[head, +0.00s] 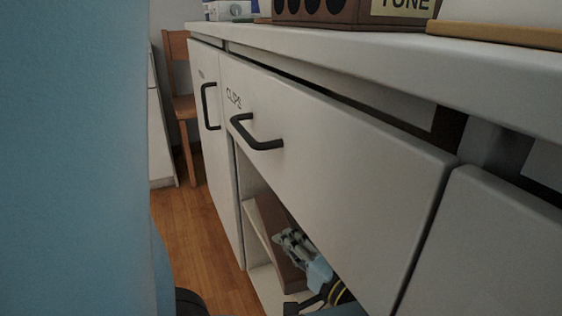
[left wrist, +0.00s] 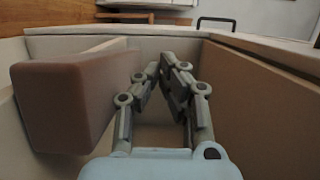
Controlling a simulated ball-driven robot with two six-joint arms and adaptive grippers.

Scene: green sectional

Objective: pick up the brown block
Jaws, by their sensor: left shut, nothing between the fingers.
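In the left wrist view the brown block (left wrist: 62,108) is large and close, to the left of the fingers. My left gripper (head: 283,238) is inside the same compartment, in front of the block in the head view. In the left wrist view my left gripper (left wrist: 162,66) has its fingertips together with nothing between them. The block is outside the fingers; I cannot tell whether they touch. My right gripper is not in view.
The drawer marked CLIPS (head: 330,165) is above the compartment, with a black handle (head: 258,140). The white countertop (head: 400,70) holds a brown box (head: 340,12). A wooden chair (head: 181,95) stands behind. In the left wrist view a brown panel (left wrist: 265,95) borders the right side.

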